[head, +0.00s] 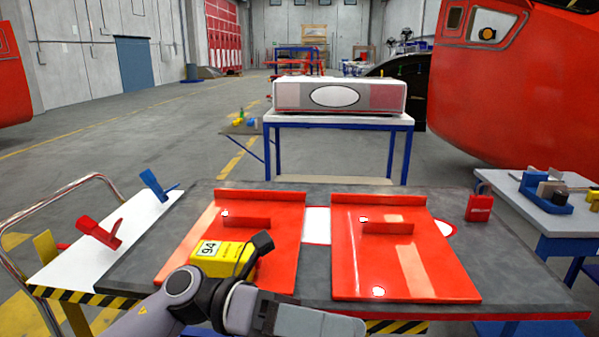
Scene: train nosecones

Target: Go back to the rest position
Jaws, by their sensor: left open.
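My left arm comes in at the bottom left. My left gripper (315,322) is at the bottom centre, in front of the near edge of the dark table (320,311). It is open, and nothing shows held in it; its fingertips are hard to make out. My right gripper is not in view. Two red panels with raised ribs lie on the table: the left panel (275,255) and the right panel (400,270). A yellow device marked 94 (222,256) is on the left panel, just beyond my wrist, which partly hides the panel's near corner.
A small red block (479,208) stands at the table's right. A white cart top (110,240) with red and blue clamps adjoins the left. A side table (560,222) stands right. Behind are a white-topped bench (340,120) with a long box and a large red nosecone (520,90).

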